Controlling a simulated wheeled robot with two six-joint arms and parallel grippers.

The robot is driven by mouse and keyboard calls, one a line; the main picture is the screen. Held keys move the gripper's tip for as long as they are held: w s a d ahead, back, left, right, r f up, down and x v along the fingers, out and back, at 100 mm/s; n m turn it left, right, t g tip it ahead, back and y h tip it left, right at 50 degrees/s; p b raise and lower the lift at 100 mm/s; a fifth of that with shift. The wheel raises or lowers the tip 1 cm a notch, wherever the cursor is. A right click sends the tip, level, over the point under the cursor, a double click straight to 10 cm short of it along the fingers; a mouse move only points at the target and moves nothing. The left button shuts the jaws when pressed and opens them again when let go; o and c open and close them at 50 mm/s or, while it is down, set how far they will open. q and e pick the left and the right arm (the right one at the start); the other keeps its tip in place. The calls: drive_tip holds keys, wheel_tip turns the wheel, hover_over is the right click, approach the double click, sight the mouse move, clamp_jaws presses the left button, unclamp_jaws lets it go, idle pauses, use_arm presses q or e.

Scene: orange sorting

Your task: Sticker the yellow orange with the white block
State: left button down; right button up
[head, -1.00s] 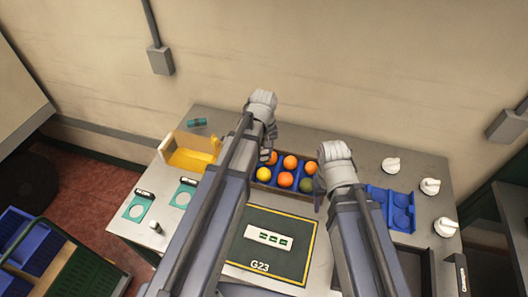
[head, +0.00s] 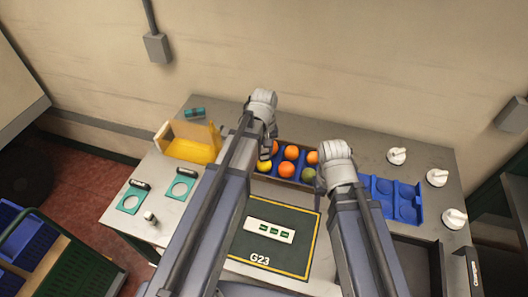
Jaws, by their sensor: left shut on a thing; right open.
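The yellow orange (head: 264,167) sits at the left of the blue-lined fruit tray (head: 298,182), partly covered by my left gripper. My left gripper (head: 266,154) is shut just above and against the yellow orange in this view. What is between its jaws is hidden by the arm and wrist. A flat white block (head: 259,229) with three green labels lies on the dark G23 mat (head: 290,267), nearer than the tray. My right gripper (head: 320,185) is open at the tray's right end, near the olive-green fruit; its fingers are mostly hidden.
Several oranges (head: 291,153) fill the tray. A yellow bin (head: 190,151) and two teal pads (head: 181,185) are on the left. A small white-and-black item (head: 150,217) stands near the left edge. A blue tray (head: 403,205) and three white knob-like things (head: 437,178) are on the right.

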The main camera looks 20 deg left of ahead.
use_arm(q)
drive_tip(key=shift+f+b, duration=0.5)
drive_tip(key=shift+b, duration=0.1)
use_arm(e)
drive_tip(key=shift+f, duration=0.55)
idle(1.2)
use_arm(q)
wheel_tip(320, 180, up, 7)
drive_tip(key=p, duration=0.7)
use_arm(e)
wheel_tip(320, 180, up, 7)
